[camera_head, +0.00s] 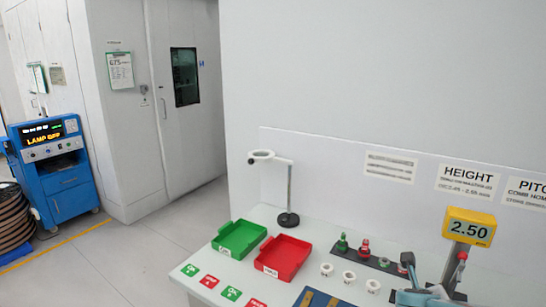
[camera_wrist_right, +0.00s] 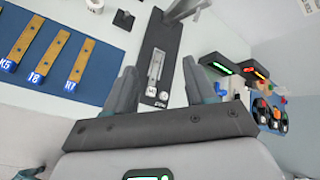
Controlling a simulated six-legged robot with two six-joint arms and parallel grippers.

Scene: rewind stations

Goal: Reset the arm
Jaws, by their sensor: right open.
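In the right wrist view my right gripper (camera_wrist_right: 162,83) is open, with one grey finger on each side of a dark base plate (camera_wrist_right: 157,62). A light metal slotted piece (camera_wrist_right: 155,70) lies along this plate between the fingers, and nothing is held. A light metal arm-like part (camera_wrist_right: 187,9) stands at the plate's far end, cut by the top edge. In the head view grey-blue fingers of my right gripper (camera_head: 431,275) show at the bottom right, in front of the yellow height display (camera_head: 469,227) reading 2.50.
A green tray (camera_head: 239,238) and a red tray (camera_head: 283,257) sit on the table beside a ring stand (camera_head: 288,190). White rings (camera_head: 349,277) and small coloured-top pieces (camera_head: 364,249) are nearby. A blue mat (camera_wrist_right: 40,57) holds brass strips. A coloured-handled holder (camera_wrist_right: 266,110) is at right.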

